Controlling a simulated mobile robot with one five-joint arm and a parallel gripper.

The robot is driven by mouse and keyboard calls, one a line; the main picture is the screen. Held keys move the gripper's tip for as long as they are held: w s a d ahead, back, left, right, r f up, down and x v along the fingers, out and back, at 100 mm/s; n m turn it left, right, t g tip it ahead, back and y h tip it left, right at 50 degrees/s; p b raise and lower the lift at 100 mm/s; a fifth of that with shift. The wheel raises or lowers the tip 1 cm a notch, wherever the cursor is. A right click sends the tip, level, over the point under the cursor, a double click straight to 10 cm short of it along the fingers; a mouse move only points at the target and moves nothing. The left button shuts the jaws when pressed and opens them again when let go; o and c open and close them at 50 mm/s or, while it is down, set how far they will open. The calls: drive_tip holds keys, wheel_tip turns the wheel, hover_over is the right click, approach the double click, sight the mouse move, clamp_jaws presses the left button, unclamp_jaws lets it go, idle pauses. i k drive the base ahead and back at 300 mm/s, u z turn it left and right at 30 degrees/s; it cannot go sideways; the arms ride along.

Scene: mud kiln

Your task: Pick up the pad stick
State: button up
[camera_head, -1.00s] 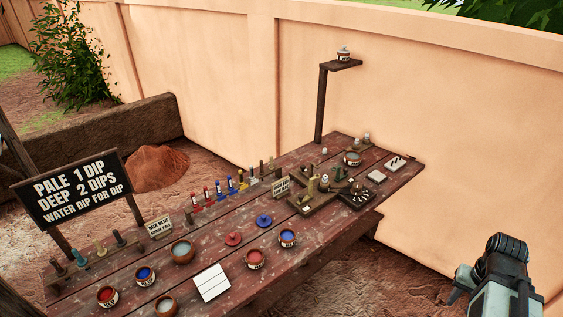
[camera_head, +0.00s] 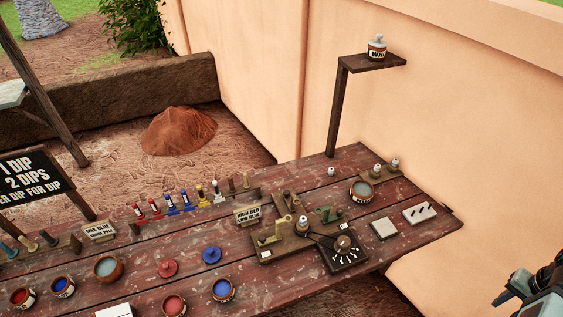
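I cannot tell for certain which thing is the pad stick. Several upright sticks with dark or coloured tops stand in a rack (camera_head: 70,241) at the table's left. Several small upright pieces, some red, blue or yellow, stand in a row (camera_head: 186,205) along the back edge. A wooden fixture (camera_head: 280,248) with pegs, one greenish, stands right of the middle. My gripper (camera_head: 522,291) shows only partly at the lower right corner, off the table's right side and apart from everything on it. Its fingertips are too unclear to read.
The table (camera_head: 240,283) also holds paint pots, a red lid (camera_head: 167,267), a blue lid (camera_head: 212,254), a dark dial board (camera_head: 345,257) and pale blocks (camera_head: 384,229). A post shelf (camera_head: 372,62) with a white-labelled pot rises at the back. A wall stands behind.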

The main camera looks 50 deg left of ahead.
sight(246, 185)
drive_tip(key=i, duration=1.25)
drive_tip(key=u, duration=4.75)
drive_tip(key=i, duration=1.05)
drive_tip(key=z, duration=0.05)
